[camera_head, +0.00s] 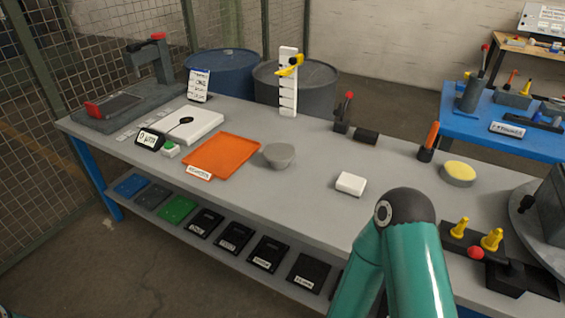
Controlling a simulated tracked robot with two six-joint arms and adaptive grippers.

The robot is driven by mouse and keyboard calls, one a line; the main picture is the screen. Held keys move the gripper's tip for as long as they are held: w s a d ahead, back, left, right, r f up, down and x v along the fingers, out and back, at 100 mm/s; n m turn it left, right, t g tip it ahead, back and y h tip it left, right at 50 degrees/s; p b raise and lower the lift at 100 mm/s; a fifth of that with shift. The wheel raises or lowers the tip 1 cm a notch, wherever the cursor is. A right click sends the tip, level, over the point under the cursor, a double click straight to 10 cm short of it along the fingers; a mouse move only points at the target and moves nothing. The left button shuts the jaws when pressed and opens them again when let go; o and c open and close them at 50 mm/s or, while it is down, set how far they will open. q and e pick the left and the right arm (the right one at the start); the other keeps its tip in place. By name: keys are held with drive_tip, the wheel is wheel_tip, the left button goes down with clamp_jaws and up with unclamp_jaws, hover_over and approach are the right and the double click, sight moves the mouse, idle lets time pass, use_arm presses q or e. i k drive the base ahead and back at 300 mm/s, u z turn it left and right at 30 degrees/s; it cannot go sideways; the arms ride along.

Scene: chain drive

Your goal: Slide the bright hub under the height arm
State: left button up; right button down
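The height arm (290,66) is a yellow pointer on a white upright post (288,95) at the bench's back edge. No part is clearly recognisable as the bright hub. A grey, bowl-like round piece (278,155) stands on the bench in front of the post, right of the orange tray. A round grey piece with a yellow top (458,173) sits farther right. I cannot tell whether either is the hub. A teal link of my arm rises at the bottom right and hides part of the bench front. Neither gripper shows.
An orange tray (222,154), a white plate (192,124) and a small display (149,139) lie on the left of the grey bench. A white block (351,184) lies mid-bench. A dark fixture with yellow knobs (472,238) is at right. Bare bench surrounds the white block.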

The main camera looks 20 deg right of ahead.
sight(278, 154)
drive_tip(key=i, duration=0.85)
drive_tip(key=u, duration=0.05)
